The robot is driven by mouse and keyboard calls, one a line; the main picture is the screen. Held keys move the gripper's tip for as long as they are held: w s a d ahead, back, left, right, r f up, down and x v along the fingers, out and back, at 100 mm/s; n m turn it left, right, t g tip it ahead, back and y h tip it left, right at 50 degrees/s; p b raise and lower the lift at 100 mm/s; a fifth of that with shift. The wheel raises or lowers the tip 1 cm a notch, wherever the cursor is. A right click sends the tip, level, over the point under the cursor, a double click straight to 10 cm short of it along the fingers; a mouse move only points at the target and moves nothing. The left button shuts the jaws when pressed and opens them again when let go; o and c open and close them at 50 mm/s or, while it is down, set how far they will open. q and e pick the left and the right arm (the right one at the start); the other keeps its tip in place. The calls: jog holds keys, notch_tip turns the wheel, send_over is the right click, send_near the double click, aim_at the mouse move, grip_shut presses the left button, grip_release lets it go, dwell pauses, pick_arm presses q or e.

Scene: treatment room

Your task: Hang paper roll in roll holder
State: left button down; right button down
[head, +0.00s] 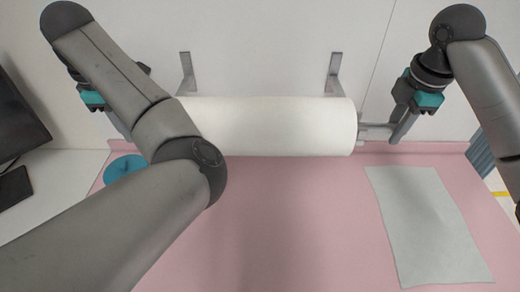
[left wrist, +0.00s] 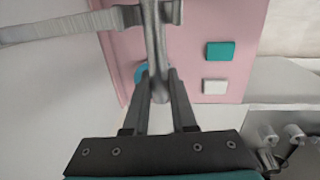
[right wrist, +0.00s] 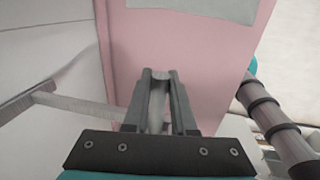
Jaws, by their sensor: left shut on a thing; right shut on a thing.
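The white paper roll (head: 280,126) lies level near the wall in the head view, its left end hidden behind my left arm. Two grey roll holder brackets (head: 335,72) (head: 186,70) show on the wall just above it. A grey bar (head: 372,127) sticks out of the roll's right end. My right gripper (head: 394,138) is shut on the grey metal at that end, also seen in the right wrist view (right wrist: 160,76). My left gripper, partly hidden in the head view, is shut on a grey metal bar end (left wrist: 154,45) in the left wrist view (left wrist: 158,80). Whether the bar rests in the brackets is unclear.
The pink table top (head: 275,220) below the roll is mostly clear. A pale sheet (head: 428,220) lies at its right and a blue round thing (head: 125,170) at its left. Teal (left wrist: 219,51) and white (left wrist: 215,87) blocks show in the left wrist view. A dark monitor (head: 20,115) stands far left.

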pick_arm(q)
jog(key=c, duration=0.7)
grip_release()
jog(key=shift+c, duration=0.2)
pick_arm(e)
jog(key=c, duration=0.7)
grip_release()
jog(key=shift+c, duration=0.2)
pick_arm(q)
jog(key=o, duration=0.4)
jog(key=a, duration=0.7)
pick_arm(e)
jog(key=o, duration=0.4)
